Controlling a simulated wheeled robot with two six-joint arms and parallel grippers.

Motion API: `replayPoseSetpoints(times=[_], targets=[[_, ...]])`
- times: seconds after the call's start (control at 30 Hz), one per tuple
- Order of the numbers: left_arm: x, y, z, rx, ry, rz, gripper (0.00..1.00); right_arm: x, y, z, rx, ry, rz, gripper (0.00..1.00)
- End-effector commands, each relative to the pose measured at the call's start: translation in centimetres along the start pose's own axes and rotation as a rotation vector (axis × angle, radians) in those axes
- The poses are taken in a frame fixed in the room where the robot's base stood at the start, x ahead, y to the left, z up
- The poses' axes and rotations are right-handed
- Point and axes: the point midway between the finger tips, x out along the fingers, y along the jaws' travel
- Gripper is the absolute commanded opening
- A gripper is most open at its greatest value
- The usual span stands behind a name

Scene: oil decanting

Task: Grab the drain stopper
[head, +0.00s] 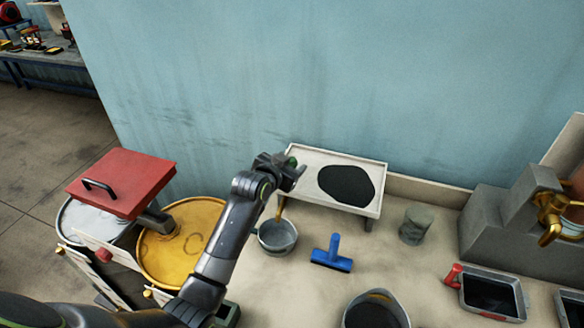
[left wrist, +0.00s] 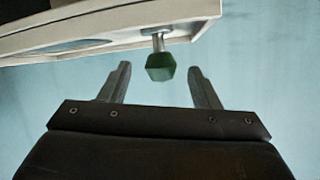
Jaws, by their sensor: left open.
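The drain stopper is a green faceted knob (left wrist: 160,68) on a short metal stem, at the edge of a pale raised tray (left wrist: 205,12). In the left wrist view it sits between the fingertips of my left gripper (left wrist: 159,72), with gaps on both sides. The gripper is open and holds nothing. In the head view my left gripper (head: 292,172) is at the left end of the tray (head: 312,155), which holds a dark pool (head: 346,184). The stopper is mostly hidden there by the gripper. My right gripper is not in view.
A grey pot (head: 277,238) stands below the tray's left end, with a narrow golden-brown piece above it. A yellow drum (head: 180,243) is left of my arm; the wall (head: 320,80) is behind.

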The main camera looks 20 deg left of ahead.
Motion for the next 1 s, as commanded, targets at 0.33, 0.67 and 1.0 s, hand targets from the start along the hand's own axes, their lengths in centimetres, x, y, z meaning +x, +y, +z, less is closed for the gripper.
replayPoseSetpoints(times=[0.33,0.67,1.0], targets=[[3.4,0.0,0.2,0.000,-0.001,0.001,0.57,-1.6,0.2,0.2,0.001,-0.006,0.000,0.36],[4.5,0.0,0.3,0.000,0.000,0.000,0.57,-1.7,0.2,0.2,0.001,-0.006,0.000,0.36],[4.5,0.0,0.3,0.000,0.000,0.000,0.31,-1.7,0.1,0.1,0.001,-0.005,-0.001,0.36]])
